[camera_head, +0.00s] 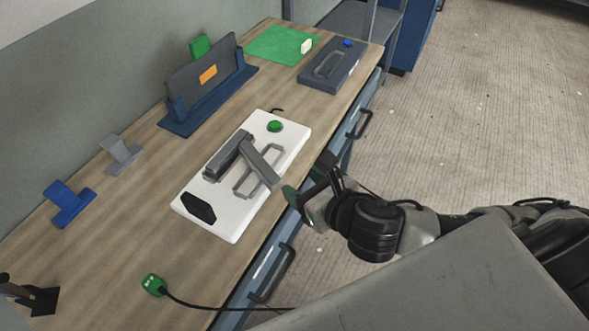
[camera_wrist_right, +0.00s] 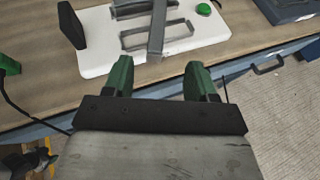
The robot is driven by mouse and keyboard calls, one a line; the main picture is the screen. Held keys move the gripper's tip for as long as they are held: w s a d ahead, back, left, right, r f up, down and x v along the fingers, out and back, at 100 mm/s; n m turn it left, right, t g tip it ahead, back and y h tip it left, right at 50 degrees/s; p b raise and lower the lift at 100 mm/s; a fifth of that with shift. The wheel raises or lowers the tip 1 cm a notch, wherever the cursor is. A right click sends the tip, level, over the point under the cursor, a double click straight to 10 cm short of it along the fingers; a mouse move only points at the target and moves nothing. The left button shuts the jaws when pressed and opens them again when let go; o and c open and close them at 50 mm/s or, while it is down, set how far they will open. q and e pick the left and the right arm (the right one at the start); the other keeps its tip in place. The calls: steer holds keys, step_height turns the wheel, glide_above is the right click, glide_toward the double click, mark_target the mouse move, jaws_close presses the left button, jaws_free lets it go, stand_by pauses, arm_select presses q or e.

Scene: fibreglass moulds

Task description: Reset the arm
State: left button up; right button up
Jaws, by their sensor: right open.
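My right gripper (camera_head: 306,181) is just off the table's front edge, beside the white fixture. Its green fingers stand apart and empty in the right wrist view (camera_wrist_right: 160,78). The white fixture (camera_head: 222,221) lies on the table with a grey hinged arm (camera_head: 259,162) across it, pointing toward my right gripper. The arm also shows in the right wrist view (camera_wrist_right: 157,30), beyond the fingers and apart from them. The fixture carries a grey rectangular frame (camera_head: 243,186), a green button (camera_head: 274,126) and a black block (camera_head: 198,208).
A blue stand with a grey panel (camera_head: 203,75), a dark box (camera_head: 324,77) and a green mat (camera_head: 273,45) are farther back. Blue (camera_head: 68,203) and grey (camera_head: 120,154) clips stand at the left. A green cabled device (camera_head: 153,284) lies in front. Drawer handles (camera_head: 272,275) protrude below the edge.

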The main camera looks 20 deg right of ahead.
arm_select(q)
steer(key=shift+r, duration=0.35)
stand_by(0.3)
